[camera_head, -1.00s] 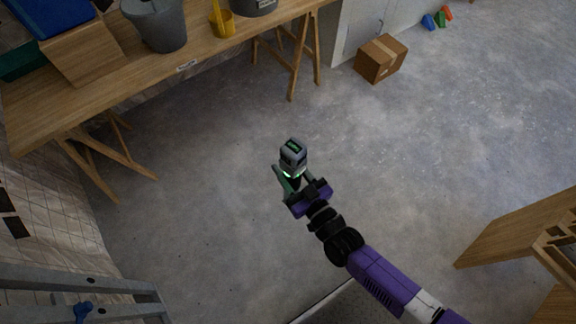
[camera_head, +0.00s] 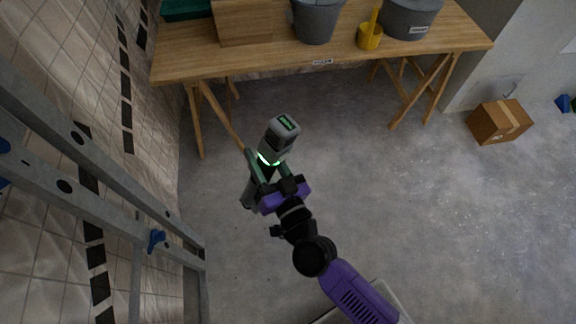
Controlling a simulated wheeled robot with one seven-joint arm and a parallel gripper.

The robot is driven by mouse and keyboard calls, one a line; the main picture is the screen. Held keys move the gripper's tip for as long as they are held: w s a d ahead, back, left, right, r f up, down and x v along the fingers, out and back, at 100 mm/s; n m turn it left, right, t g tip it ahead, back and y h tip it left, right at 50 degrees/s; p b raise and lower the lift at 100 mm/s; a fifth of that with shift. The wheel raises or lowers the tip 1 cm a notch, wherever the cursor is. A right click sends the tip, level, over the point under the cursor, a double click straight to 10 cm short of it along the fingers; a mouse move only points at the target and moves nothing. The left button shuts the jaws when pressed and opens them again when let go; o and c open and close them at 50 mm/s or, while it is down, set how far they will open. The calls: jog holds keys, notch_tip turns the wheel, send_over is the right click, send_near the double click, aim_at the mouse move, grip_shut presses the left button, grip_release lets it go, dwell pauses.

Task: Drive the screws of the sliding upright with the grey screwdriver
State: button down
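The grey screwdriver (camera_head: 279,135) is a boxy power tool with a green display on top and a green glowing ring. My gripper (camera_head: 265,172) is shut on it and holds it up over the open floor. The tool's lower part is partly hidden by the gripper fingers. A grey metal frame (camera_head: 100,185) with round holes and blue knobs (camera_head: 156,240) stands at the left, apart from the tool. I cannot tell which of its members is the sliding upright, and no screws can be made out.
A wooden trestle table (camera_head: 280,60) stands at the back with grey buckets (camera_head: 318,22), a yellow scoop (camera_head: 370,38) and a wooden box (camera_head: 243,22). A cardboard box (camera_head: 498,121) lies on the floor at right. The tiled wall (camera_head: 60,60) is at left. The middle floor is clear.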

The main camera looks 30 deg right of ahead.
jog(key=w+a+r+m+h+b, duration=0.2)
jog(key=a+r+m+h, duration=0.4)
jog(key=a+r+m, duration=0.9)
jog(key=shift+w+a+r+m+t+b, duration=0.2)
jog(key=shift+r+m+t+b, duration=0.25)
jog(key=shift+r+m, duration=1.3)
jog(key=shift+r+n, duration=0.35)
jog(key=shift+s+a+p, duration=0.15)
jog(key=shift+p, duration=0.2)
jog(key=shift+w+a+p, duration=0.25)
jog(key=shift+a+p, duration=0.15)
jog(key=shift+a, duration=0.65)
dwell(1.8)
